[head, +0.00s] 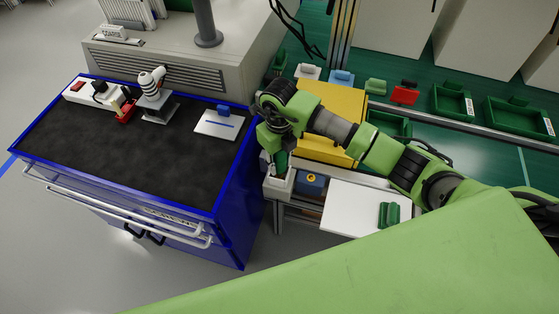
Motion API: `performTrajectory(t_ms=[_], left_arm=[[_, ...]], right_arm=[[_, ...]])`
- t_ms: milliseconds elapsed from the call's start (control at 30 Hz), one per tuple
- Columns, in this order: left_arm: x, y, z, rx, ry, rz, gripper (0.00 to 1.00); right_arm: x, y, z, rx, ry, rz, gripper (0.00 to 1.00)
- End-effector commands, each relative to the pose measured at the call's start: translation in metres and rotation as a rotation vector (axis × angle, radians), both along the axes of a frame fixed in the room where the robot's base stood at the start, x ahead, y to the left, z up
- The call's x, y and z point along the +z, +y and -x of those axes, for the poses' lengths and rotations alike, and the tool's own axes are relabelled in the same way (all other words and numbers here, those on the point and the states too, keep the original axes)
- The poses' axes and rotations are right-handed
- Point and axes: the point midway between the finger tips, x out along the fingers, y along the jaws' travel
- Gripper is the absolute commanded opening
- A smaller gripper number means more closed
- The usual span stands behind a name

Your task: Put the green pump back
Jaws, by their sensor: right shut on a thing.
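The arm that comes in from the right ends in my right gripper (279,147), which points down at the right side of the blue cabinet. It is shut on a dark green piece, which looks like the green pump (281,160). Most of the pump is hidden by the gripper. Its lower end is at the opening of a small white holder (277,188); I cannot tell how deep it sits or whether it touches. My left gripper is not in view.
A blue block with a yellow ring (312,185) stands just right of the holder. A white board (345,207) carries a green block (389,215). The blue cabinet (228,222) with a dark top stands left. A yellow panel (330,106) and green bins (452,102) lie behind.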

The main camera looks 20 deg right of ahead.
Motion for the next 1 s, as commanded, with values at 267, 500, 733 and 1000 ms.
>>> performTrajectory(t_ms=[267,500,733,1000], left_arm=[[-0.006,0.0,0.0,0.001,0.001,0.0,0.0],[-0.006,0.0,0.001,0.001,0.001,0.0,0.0],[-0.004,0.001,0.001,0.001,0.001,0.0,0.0],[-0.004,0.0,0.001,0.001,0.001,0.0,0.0]], right_arm=[[-0.007,0.0,0.0,-0.001,0.001,0.001,0.07],[-0.007,0.0,0.001,-0.001,0.002,0.001,0.44],[-0.005,0.0,0.0,-0.001,0.001,0.0,0.44],[0.025,0.0,-0.002,0.0,-0.006,-0.001,0.44]])
